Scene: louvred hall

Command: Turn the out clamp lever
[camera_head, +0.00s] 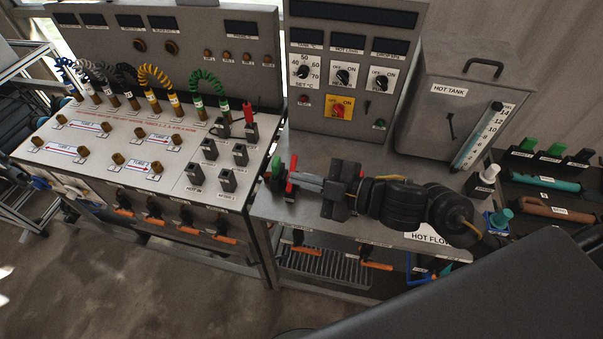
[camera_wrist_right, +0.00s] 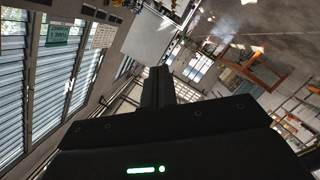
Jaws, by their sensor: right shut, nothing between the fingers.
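Several small dark clamp blocks (camera_head: 240,154) stand on the sloped panel's right part. One at the back carries an upright red lever (camera_head: 248,112). A red-handled part (camera_head: 293,166) and a green part (camera_head: 277,168) show at the bench's left edge. The labels are too small for me to tell which is the out clamp lever. My right gripper (camera_head: 298,181) reaches in from the right, its fingertips beside the red-handled part; contact is unclear. It is shut and empty. In the right wrist view its shut fingers (camera_wrist_right: 159,72) show dark against the hall. My left gripper is not seen.
The grey hot tank (camera_head: 453,92) and a control box (camera_head: 346,70) stand behind my right arm. Coloured coiled hoses (camera_head: 154,72) rise from the panel's (camera_head: 100,130) back. Orange-handled valves (camera_head: 190,229) line its front. Open floor (camera_head: 90,280) lies in front.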

